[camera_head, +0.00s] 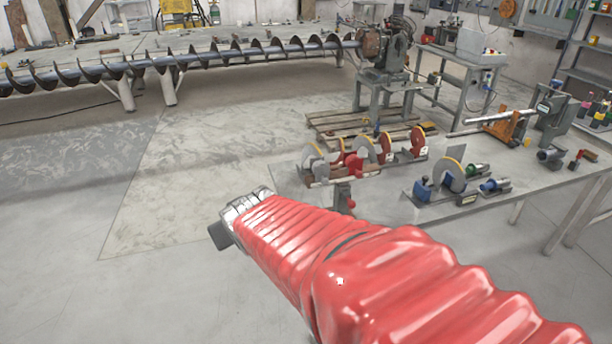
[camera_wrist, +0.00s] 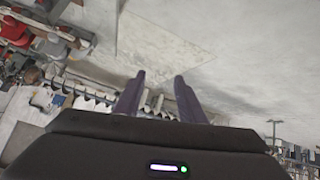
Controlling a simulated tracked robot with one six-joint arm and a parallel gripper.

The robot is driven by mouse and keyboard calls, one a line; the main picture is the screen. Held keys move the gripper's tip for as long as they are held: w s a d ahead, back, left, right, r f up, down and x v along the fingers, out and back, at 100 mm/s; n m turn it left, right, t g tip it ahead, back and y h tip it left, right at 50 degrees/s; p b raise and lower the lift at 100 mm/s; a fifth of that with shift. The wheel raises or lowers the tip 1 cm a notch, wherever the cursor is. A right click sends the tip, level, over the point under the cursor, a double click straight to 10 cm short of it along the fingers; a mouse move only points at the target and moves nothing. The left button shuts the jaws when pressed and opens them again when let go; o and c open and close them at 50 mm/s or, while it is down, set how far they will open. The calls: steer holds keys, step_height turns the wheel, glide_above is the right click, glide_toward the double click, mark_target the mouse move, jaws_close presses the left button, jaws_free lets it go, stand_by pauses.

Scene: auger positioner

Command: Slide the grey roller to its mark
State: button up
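My gripper (camera_wrist: 158,78) shows in the wrist view with its two dark fingers apart and nothing between them. In the head view my red-sleeved arm reaches from the lower right, and only a dark part of my gripper (camera_head: 220,236) shows past the wrist, above open floor. I cannot pick out the grey roller or its mark for certain. A long dark auger (camera_head: 220,53) lies along the low bench (camera_head: 215,82) at the back, with a motor unit (camera_head: 382,47) at its right end. My gripper is well apart from them.
A grey workbench (camera_head: 375,200) on the right holds grinders (camera_head: 453,176), red-guarded tools (camera_head: 383,148) and an orange stand (camera_head: 505,128). A wooden pallet (camera_head: 335,122) lies under the motor unit's stand. The floor (camera_head: 170,185) left of my arm is clear.

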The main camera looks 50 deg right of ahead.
steer(key=w+d+f+t+h, duration=0.1)
steer(key=w+d+f+h, duration=0.1)
steer(key=d, duration=0.7)
steer(key=m+t+h, duration=0.3)
steer(key=m+t, duration=0.1)
steer(key=t, duration=0.2)
glide_toward(326, 183)
steer(key=v, duration=0.3)
steer(key=shift+a+r, duration=0.1)
steer(key=x, duration=1.3)
steer(key=shift+w+d, duration=0.25)
jaws_close()
